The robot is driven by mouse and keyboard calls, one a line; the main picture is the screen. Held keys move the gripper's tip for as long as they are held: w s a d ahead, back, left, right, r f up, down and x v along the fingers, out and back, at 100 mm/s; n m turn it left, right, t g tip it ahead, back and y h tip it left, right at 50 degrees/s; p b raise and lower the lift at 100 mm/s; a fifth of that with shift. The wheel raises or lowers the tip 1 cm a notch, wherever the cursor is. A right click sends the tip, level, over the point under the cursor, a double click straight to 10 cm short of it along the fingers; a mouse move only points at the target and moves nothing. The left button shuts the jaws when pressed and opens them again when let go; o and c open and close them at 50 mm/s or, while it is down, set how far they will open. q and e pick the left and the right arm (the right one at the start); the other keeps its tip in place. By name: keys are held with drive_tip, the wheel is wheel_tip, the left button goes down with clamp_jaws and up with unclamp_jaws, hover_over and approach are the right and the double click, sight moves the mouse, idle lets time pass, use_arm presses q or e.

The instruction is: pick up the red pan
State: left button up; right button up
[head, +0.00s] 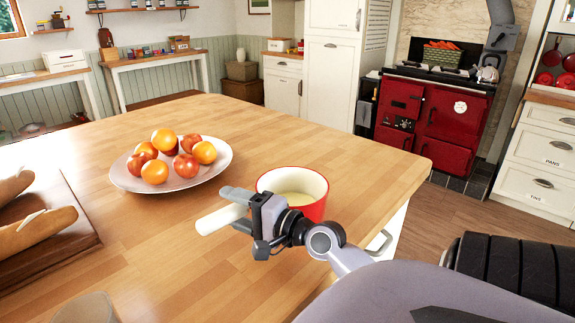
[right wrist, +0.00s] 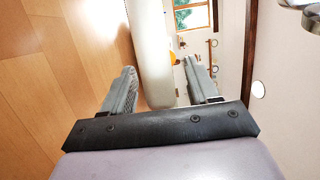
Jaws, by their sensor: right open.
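The red pan (head: 318,208), cream inside, stands on the wooden island top near its right edge. A cream handle (head: 215,221) sticks out to the left; its join to the pan is hidden behind my right gripper. My right gripper (head: 234,209) is at the handle, in front of the pan. In the right wrist view, the pale handle (right wrist: 149,50) lies between the two spread fingers of my right gripper (right wrist: 165,85), with a gap visible on the right side. The jaws are open. My left gripper is not in view.
A white plate (head: 215,179) of oranges and red apples stands left of the pan. A wooden board (head: 75,232) with bread loaves lies at the far left. A cut-off greyish vessel (head: 86,308) shows at the bottom edge. The island's back is clear.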

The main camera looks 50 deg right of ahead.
drive_tip(key=shift+w+a, duration=0.1)
drive_tip(key=shift+w, duration=0.4)
clamp_jaws()
drive_tip(key=shift+r, duration=0.1)
drive_tip(key=shift+r, duration=0.5)
wheel_tip(320, 180, up, 19)
drive_tip(key=p, duration=0.2)
drive_tip(key=shift+p, duration=0.4)
idle(0.4)
